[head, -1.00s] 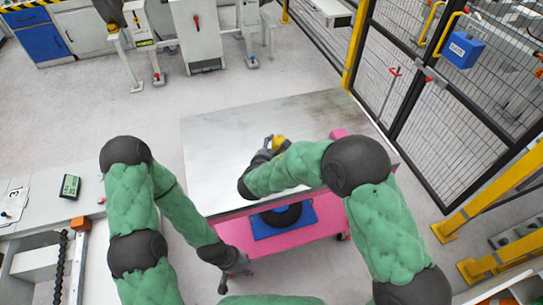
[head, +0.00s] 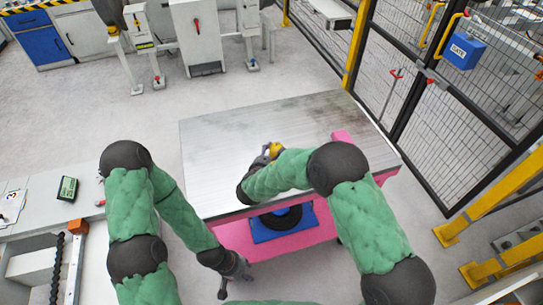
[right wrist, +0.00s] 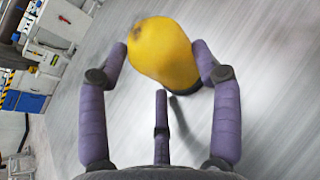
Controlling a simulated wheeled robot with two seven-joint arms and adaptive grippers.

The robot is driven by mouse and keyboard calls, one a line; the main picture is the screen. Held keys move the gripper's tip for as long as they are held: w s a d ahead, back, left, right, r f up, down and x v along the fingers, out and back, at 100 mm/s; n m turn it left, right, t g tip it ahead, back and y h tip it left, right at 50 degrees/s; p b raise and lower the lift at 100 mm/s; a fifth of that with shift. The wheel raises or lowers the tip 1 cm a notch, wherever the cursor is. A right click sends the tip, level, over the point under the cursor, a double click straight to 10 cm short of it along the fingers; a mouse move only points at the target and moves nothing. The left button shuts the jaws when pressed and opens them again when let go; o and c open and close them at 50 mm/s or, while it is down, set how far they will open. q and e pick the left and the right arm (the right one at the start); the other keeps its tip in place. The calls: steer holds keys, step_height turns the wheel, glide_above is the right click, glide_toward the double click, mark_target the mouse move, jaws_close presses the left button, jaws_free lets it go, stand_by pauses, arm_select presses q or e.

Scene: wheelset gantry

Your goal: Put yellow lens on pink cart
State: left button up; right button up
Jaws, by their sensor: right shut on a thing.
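The pink cart (head: 240,240) stands in the middle of the head view with a bare grey metal top (head: 225,145). The yellow lens (head: 275,149) is over this top, near its middle. My right gripper (head: 268,152) is shut on it; in the right wrist view the rounded yellow lens (right wrist: 163,52) sits between two purple fingers, with a dark part at its lower right. I cannot tell whether the lens touches the top. My left gripper (head: 234,280) hangs low in front of the cart, empty, with its fingers spread.
A blue tray with a black ring (head: 283,217) is on the cart's lower shelf. A pink block (head: 341,136) lies at the top's right edge. A grey bench (head: 40,225) stands at left, a mesh fence (head: 420,120) at right. Most of the top is clear.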

steer(key=o, duration=0.9)
steer(key=shift+f, duration=0.1)
steer(key=shift+r, duration=0.2)
steer(key=p+v, duration=0.2)
steer(key=v, duration=1)
steer(key=shift+f, duration=0.1)
